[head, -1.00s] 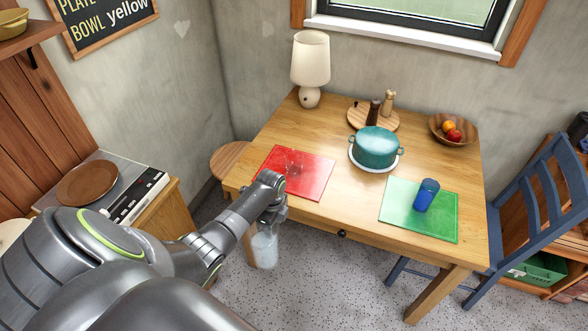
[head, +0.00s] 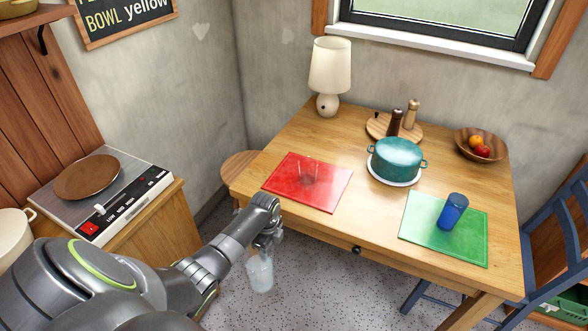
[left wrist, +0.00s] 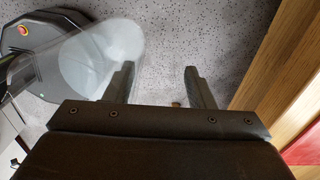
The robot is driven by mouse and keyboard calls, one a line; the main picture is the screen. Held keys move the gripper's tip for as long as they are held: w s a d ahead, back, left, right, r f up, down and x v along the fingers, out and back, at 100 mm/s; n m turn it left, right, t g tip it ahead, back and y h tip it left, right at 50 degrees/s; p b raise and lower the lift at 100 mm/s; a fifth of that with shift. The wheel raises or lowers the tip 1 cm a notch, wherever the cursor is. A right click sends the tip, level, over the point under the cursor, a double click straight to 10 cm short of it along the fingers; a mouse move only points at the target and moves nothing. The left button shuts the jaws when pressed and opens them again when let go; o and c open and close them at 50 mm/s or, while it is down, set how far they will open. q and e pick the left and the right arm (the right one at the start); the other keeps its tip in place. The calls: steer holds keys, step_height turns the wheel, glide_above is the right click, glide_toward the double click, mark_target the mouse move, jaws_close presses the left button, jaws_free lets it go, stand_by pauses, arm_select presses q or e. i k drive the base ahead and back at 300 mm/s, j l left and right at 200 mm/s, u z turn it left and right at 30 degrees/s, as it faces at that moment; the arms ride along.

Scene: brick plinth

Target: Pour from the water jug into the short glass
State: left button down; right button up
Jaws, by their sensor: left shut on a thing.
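My left gripper (head: 268,238) is shut on the clear water jug (head: 260,274). It holds the jug above the speckled floor, in front of the table's left front edge and lower than the tabletop. The jug hangs roughly upright; its water level is hard to tell. In the left wrist view the see-through jug (left wrist: 75,62) is beside the fingers (left wrist: 160,88), and its grip point is not clear. A clear short glass (head: 310,174) seems to stand on the red mat (head: 290,190), faint against it. My right gripper is out of view.
The wooden table (head: 375,230) also bears a teal pot (head: 397,158), a blue cup (head: 453,210) on a green mat (head: 420,235), a lamp (head: 329,70), mills and a fruit bowl (head: 470,137). A round stool (head: 238,164) stands left; a blue chair (head: 560,230) stands right.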

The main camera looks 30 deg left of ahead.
mark_target(307, 167)
steer(key=i+u, duration=0.2)
steer(key=u, duration=0.15)
steer(key=i+l+u, duration=0.15)
steer(key=u, duration=0.2)
steer(key=i+l+u, duration=0.15)
steer(key=u, duration=0.2)
